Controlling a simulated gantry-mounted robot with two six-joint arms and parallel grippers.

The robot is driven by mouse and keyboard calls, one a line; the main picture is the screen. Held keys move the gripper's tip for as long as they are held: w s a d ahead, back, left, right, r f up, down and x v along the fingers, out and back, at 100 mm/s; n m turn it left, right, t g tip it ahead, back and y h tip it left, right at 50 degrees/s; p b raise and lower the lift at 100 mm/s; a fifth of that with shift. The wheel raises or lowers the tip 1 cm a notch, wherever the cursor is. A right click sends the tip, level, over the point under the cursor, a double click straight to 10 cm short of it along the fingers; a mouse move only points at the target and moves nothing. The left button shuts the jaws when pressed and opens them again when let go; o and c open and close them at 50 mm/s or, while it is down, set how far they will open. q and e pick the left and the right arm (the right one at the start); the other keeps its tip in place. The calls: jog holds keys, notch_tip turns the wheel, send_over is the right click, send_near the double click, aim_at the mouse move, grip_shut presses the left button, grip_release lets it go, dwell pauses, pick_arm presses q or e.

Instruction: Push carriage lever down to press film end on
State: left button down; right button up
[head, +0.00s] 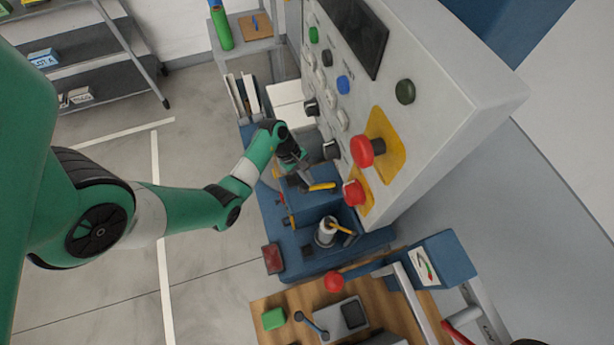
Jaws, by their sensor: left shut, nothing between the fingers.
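My left arm comes in from the left, and its gripper (303,174) is shut and empty over the blue machine base (290,262), beside the control panel. A lever with a yellow grip (322,187) lies just below and right of the fingertips. I cannot tell whether they touch it. A second yellow lever (342,229) sits by a pale cylinder (325,236) nearer the front of the base. I cannot tell which of the two is the carriage lever. The film end cannot be made out. My right gripper is not in view.
The grey control panel (440,75) with red mushroom buttons (363,151) rises close on the right of the gripper. A wooden table (290,300) with a green block (273,319) stands in front. A shelf rack (95,50) is at back left. Floor on the left is clear.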

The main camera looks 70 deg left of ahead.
pick_arm(q)
jog(key=r+p, duration=0.1)
jog(key=w+r+p, duration=0.1)
jog(key=r, duration=0.1)
jog(key=w+r+p, duration=0.1)
jog(key=shift+r+p, duration=0.3)
jog(key=shift+p, duration=0.1)
dwell(1.0)
